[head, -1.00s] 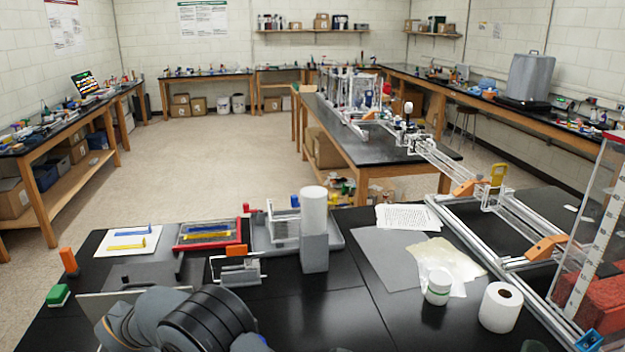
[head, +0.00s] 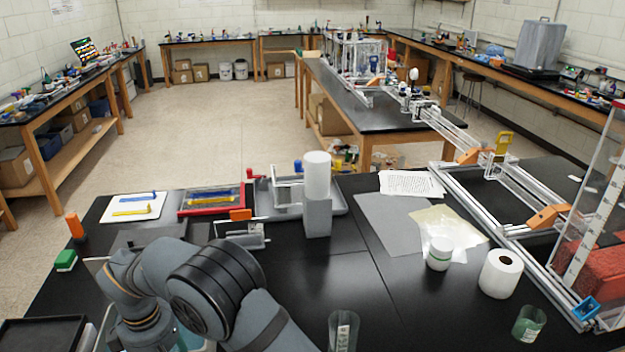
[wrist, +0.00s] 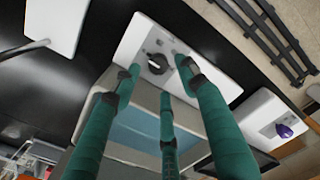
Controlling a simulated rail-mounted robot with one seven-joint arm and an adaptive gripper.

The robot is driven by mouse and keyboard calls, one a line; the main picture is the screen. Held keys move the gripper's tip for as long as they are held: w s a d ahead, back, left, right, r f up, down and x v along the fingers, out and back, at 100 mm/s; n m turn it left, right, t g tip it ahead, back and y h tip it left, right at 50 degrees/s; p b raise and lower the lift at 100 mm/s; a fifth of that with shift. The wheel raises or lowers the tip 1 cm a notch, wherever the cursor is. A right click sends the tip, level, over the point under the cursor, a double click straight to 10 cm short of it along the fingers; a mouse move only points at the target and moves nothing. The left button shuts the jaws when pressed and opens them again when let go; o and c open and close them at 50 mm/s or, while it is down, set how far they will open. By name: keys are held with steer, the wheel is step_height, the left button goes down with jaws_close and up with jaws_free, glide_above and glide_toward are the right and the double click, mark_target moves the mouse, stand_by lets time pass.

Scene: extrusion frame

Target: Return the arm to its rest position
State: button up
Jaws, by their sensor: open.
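My arm (head: 215,290) is bent over the near left part of the black bench in the head view. Its end points down and my gripper is mostly hidden there. In the wrist view my gripper (wrist: 160,76) has teal fingers with black joints, spread apart with nothing between them. Past the fingertips is a white device (wrist: 136,42) with a black round knob. A pale blue surface (wrist: 150,128) with a grey rim lies beneath the fingers. I cannot tell the gap between fingertips and device.
A grey block with a white cylinder (head: 317,176) stands right of the arm. A clear fixture (head: 246,238) with an orange tab is behind it. A clear cup (head: 343,330) is at the near edge. A white jar (head: 439,254) and paper roll (head: 500,273) stand right. Open bench lies between.

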step_height(320, 180, down, 4)
steer(key=shift+s+d, duration=0.1)
steer(key=shift+r+m, duration=0.15)
steer(key=shift+m, duration=0.65)
steer(key=m, duration=0.3)
steer(key=shift+m, duration=0.4)
steer(key=m, duration=0.6)
steer(key=shift+w+r+p, duration=0.15)
steer(key=shift+w+p, duration=0.05)
steer(key=shift+p, duration=0.1)
steer(key=m+p, duration=0.1)
steer(key=m, duration=0.3)
steer(key=shift+d, duration=0.1)
steer(key=m+p, duration=0.2)
steer(key=shift+r+m, duration=0.1)
steer(key=shift+m, duration=0.3)
steer(key=m+p, duration=0.1)
steer(key=m, duration=0.1)
steer(key=shift+d+m+p, duration=0.1)
steer(key=shift+m+p, duration=0.3)
steer(key=shift+f+m+p, duration=0.2)
steer(key=shift+m+p, duration=0.15)
steer(key=shift+m, duration=0.35)
